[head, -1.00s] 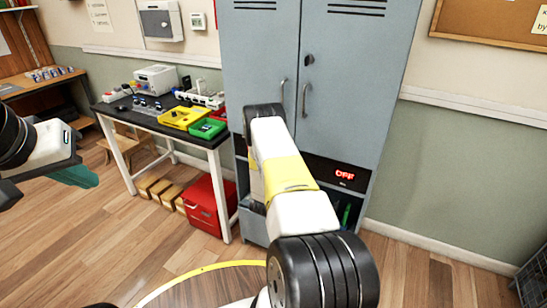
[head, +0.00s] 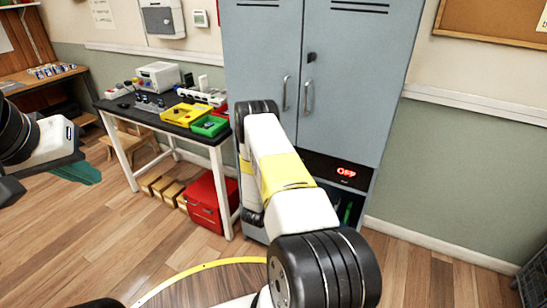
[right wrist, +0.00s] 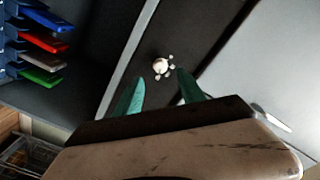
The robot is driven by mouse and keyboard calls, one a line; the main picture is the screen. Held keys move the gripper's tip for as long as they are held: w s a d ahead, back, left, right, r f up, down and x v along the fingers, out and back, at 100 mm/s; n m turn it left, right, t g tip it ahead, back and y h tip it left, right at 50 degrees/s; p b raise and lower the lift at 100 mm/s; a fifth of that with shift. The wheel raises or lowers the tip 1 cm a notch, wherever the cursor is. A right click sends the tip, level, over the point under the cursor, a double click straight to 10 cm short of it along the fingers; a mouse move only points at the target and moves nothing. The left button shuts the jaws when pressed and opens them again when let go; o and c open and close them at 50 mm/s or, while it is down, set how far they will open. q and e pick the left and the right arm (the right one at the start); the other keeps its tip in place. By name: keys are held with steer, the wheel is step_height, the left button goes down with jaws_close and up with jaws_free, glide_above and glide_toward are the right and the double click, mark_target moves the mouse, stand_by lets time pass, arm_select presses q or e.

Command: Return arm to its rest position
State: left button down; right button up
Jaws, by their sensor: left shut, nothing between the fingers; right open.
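My right arm (head: 285,180) reaches forward across the middle of the head view, in front of the grey locker (head: 350,70). Its gripper is hidden in the head view. In the right wrist view my right gripper (right wrist: 158,88) has its two green fingers apart, with nothing between them. A small white knobbed thing (right wrist: 162,66) shows beyond the fingertips on a dark surface; I cannot tell what it is. My left gripper (head: 88,174) is at the left edge of the head view, shut and empty, above the floor.
A black-topped table (head: 150,120) holds a yellow tray (head: 187,115) and a green tray (head: 210,125). A red box (head: 208,200) stands below it. A lit OFF sign (head: 346,172) is on the locker. A blue rack (right wrist: 12,45) holds coloured flat items.

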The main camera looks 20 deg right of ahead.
steer(key=shift+s+a, duration=0.5)
steer(key=shift+a, duration=0.05)
